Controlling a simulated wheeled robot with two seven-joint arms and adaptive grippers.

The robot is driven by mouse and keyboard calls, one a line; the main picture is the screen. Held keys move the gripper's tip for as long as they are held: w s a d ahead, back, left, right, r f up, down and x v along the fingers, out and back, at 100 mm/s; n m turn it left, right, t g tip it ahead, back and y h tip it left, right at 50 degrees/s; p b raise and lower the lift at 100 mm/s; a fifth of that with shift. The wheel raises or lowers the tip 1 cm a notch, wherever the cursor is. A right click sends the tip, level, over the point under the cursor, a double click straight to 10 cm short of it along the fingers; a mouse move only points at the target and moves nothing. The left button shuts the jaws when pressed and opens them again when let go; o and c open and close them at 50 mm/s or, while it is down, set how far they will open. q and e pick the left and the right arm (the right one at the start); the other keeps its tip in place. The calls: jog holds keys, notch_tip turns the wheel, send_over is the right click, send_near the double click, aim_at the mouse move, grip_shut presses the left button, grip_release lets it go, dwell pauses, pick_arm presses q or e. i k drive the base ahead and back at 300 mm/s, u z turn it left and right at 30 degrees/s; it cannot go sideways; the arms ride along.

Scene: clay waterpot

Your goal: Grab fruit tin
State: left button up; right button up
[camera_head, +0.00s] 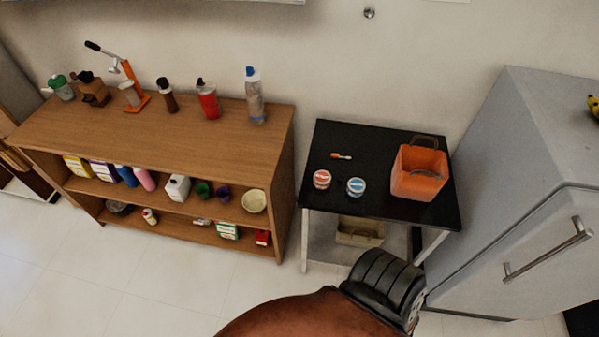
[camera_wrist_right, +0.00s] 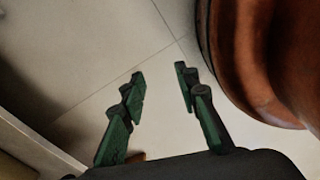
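Two small round tins stand side by side on the black table in the head view: an orange-red one (camera_head: 321,179) and a blue one (camera_head: 356,187). Their labels are too small to read, so I cannot tell which is the fruit tin. My right gripper (camera_wrist_right: 160,78) shows in the right wrist view, with its green-padded fingers apart and only floor behind the gap. No tin shows in that view. I cannot make out either gripper in the head view.
The black table (camera_head: 338,139) also holds an orange bin (camera_head: 419,174) and a small orange-and-white item (camera_head: 341,156). A fridge (camera_head: 510,170) stands to its right, a stocked wooden shelf (camera_head: 190,140) to its left. A brown rounded surface (camera_wrist_right: 270,50) is beside my right gripper.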

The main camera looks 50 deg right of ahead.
aim_at(322, 178)
jog(key=z, duration=0.2)
jog(key=i, duration=0.65)
jog(key=z, duration=1)
jog(key=i, duration=0.5)
jog(key=z, duration=0.5)
